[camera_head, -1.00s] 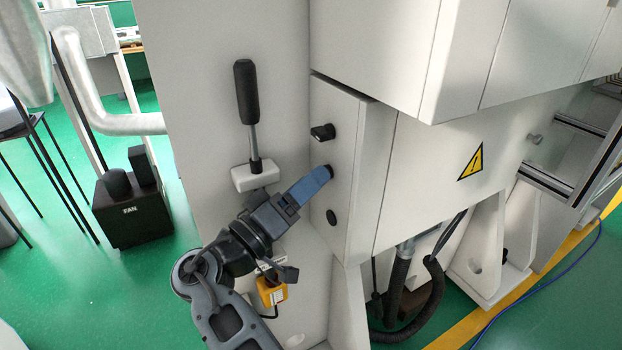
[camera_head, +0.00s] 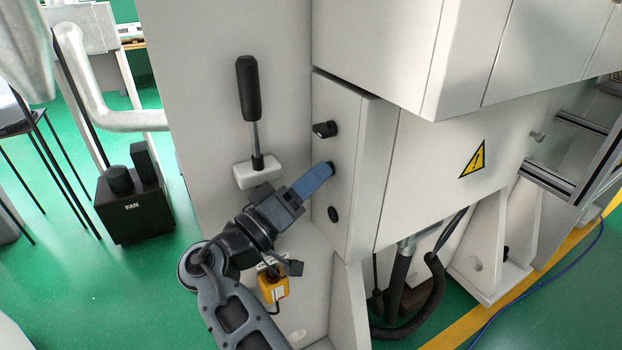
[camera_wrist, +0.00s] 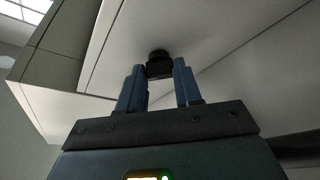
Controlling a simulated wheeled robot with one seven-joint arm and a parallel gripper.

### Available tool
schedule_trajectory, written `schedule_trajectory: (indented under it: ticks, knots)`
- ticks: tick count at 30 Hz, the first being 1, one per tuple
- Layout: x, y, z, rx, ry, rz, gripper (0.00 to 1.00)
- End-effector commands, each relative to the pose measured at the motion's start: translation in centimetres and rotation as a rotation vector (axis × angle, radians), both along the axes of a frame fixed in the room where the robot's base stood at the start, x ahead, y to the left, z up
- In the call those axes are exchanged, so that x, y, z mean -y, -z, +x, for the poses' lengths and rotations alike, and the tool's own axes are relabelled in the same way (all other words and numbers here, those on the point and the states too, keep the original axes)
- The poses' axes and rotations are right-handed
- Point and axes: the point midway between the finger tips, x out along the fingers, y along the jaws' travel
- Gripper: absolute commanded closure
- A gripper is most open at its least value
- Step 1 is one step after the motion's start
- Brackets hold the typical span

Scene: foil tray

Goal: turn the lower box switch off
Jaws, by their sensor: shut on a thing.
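A pale box on the machine's side carries black fittings on its narrow face (camera_head: 342,110). The upper switch knob (camera_head: 325,129) stands free. My gripper (camera_head: 328,169) is at the black switch below it, with its blue fingers covering most of that switch. In the wrist view the black switch knob (camera_wrist: 159,67) sits between my two fingertips (camera_wrist: 160,72), and they are shut on it. The knob's turn angle cannot be made out. A black round fitting (camera_head: 333,214) lies lower on the same face, clear of my fingers.
A lever with a black handle (camera_head: 248,90) stands up just left of my gripper. A yellow device (camera_head: 272,286) is below my wrist. The overhanging cabinet (camera_head: 385,55) juts out above the box. Black hoses (camera_head: 398,290) hang below it. A fan box (camera_head: 130,207) stands on the floor at left.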

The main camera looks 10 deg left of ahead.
Motion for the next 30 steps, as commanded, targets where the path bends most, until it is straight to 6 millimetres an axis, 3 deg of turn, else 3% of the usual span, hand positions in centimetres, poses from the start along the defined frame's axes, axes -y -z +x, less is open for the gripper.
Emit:
schedule_trajectory:
  ticks: [11,30]
  knots:
    - [0.03,-0.31,-0.04,-0.075,-0.002,-0.05,0.96]
    - [0.13,-0.97,-0.17,-0.492,-0.002,-0.332,0.96]
